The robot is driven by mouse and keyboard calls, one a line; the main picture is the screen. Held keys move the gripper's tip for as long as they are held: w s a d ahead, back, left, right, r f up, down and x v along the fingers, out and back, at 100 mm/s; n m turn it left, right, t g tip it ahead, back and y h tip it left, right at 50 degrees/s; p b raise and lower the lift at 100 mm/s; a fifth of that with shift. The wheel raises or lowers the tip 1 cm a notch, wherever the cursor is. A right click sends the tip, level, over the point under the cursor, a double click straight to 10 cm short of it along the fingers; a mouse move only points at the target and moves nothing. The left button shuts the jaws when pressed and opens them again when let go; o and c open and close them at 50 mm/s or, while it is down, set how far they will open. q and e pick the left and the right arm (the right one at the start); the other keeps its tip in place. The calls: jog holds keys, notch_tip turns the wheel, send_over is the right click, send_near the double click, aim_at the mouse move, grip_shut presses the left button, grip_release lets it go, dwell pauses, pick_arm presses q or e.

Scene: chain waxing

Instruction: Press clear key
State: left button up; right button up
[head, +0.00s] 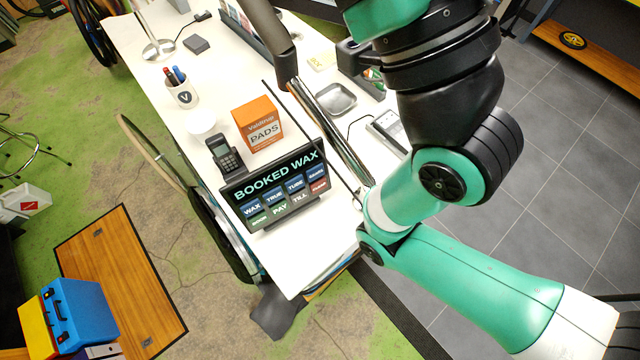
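A dark touch screen (276,186) headed "BOOKED WAX" stands tilted at the near end of the white counter. It has two rows of coloured keys, among them WAX, TRUE, TUBE, PAY and TILL. A red key (319,187) sits at the right end of the lower row; its label is too small to read surely. A dark handheld card terminal (225,156) with a small keypad stands just behind the screen; its key labels cannot be read. Neither gripper shows, and nothing is seen touching the screen or terminal.
An orange "PADS" box (258,124), a white pen cup (183,94) and a metal tray (336,98) are on the white counter (140,50). A chrome tube (335,130) slants across it. My green and black arm covers the right side.

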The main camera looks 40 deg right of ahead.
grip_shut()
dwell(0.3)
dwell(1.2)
